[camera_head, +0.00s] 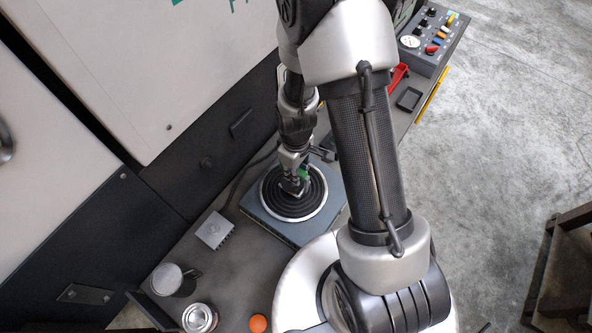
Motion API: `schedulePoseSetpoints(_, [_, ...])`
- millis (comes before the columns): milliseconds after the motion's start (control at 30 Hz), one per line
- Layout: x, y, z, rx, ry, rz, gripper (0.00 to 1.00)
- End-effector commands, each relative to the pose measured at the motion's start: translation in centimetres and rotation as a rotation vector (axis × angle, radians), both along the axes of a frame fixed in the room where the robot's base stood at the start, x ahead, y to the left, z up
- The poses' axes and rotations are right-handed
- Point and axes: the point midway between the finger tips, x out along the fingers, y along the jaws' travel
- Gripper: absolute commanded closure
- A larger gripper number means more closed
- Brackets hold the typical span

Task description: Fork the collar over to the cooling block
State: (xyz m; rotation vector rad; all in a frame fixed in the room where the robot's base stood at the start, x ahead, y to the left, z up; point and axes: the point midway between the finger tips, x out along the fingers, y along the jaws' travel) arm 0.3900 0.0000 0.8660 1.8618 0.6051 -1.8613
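My gripper (295,184) points down over the middle of a hot plate (262,218), which has a blue base and black concentric rings. A small green part (304,173) shows at the gripper's fingers; I cannot tell whether it belongs to the gripper or is held. No collar can be made out; the gripper covers the centre of the plate. The fingers are too small and overlapped to tell open from shut. A silver finned block (214,230), which looks like the cooling block, stands on the bench left of the hot plate, with nothing seen on its top.
A grey cup (172,280), an open can (199,318) and an orange ball (258,323) sit at the near left. A control box (428,40), a red item (398,76) and a black tray (409,99) lie at the far end. The cabinet wall (200,150) borders the bench.

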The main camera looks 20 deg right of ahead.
Motion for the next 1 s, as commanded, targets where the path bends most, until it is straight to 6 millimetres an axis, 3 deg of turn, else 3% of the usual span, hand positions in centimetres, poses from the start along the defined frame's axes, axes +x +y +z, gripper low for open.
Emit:
schedulePoseSetpoints(767, [0.0, 0.0, 4.2, 0.0, -0.001, 0.0, 1.0])
schedulePoseSetpoints(1000, [-0.1, 1.3, 3.9, 0.0, -0.001, 0.002, 1.0])
